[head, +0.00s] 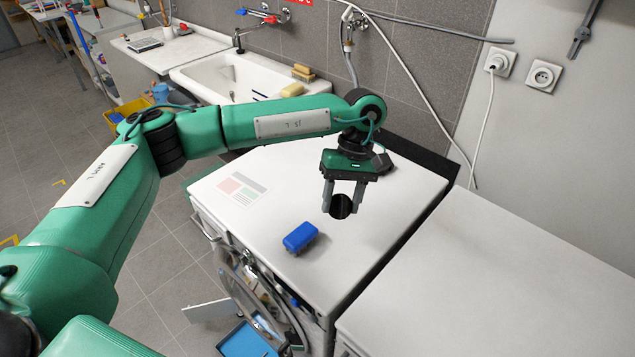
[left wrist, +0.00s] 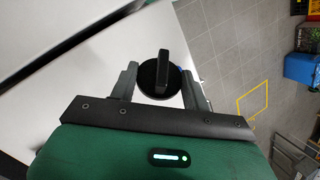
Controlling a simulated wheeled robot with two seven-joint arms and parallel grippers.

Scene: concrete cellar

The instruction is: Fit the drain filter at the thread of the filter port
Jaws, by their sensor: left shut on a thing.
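The drain filter (head: 341,207) is a black round piece. My left gripper (head: 342,203) is shut on it and holds it above the white top of the washing machine (head: 375,170). In the left wrist view the filter (left wrist: 155,82) shows as a black disc with a raised bar grip, between the two grey fingers of the left gripper (left wrist: 160,85). I cannot make out the filter port or its thread in either view. My right gripper is not in view.
A blue box-like object (head: 300,237) lies on the machine top near its front edge. Below, the round door (head: 262,290), a white flap (head: 208,311) and a blue tray (head: 246,341) show at the machine's front. A white worktop (head: 490,290) adjoins at right. A sink (head: 235,75) stands behind.

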